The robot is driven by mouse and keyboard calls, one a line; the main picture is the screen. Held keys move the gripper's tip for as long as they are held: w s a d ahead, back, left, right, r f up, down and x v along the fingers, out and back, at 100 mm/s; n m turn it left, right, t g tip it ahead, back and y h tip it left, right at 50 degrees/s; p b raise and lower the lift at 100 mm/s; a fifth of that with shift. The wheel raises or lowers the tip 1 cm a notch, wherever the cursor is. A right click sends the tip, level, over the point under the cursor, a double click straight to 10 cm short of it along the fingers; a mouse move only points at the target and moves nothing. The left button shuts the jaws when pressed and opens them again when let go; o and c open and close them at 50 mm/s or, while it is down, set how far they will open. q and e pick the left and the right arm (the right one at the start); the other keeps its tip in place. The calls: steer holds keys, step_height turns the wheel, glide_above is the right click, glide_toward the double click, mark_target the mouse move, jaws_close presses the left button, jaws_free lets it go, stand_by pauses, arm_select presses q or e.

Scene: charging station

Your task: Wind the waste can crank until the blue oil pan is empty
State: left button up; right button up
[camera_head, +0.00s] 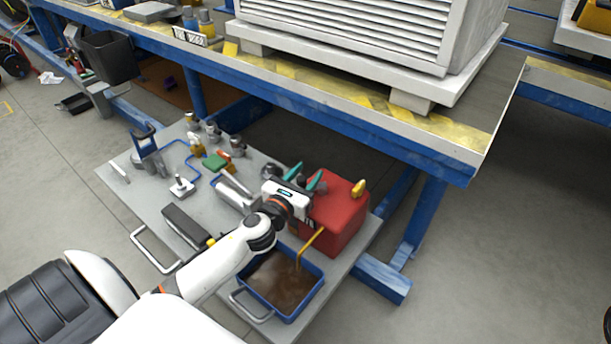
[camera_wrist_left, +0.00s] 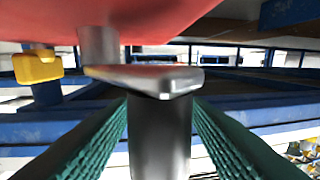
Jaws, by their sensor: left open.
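The red waste can (camera_head: 338,222) stands on the grey cart shelf; its red body also fills the top of the left wrist view (camera_wrist_left: 150,18). A yellow tube (camera_head: 311,243) runs from it to the blue oil pan (camera_head: 304,303), where brown oil (camera_head: 279,283) shows. My left gripper (camera_head: 305,178) is open at the can's upper left side. In the left wrist view, the crank's metal arm (camera_wrist_left: 150,78) leaves the can and its grey handle (camera_wrist_left: 160,140) stands between my two green-padded fingers (camera_wrist_left: 160,110). My right gripper is not in view.
The shelf (camera_head: 135,195) also holds several valves, a clamp and a green block (camera_head: 214,161). A blue-framed workbench (camera_head: 330,115) with a large white louvred unit (camera_head: 355,35) stands close behind. A yellow cap (camera_wrist_left: 37,67) sits on the can.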

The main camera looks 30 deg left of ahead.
arm_select(q)
jaws_close()
steer(key=shift+a+m+h, duration=0.1)
steer(key=shift+m+h, duration=0.2)
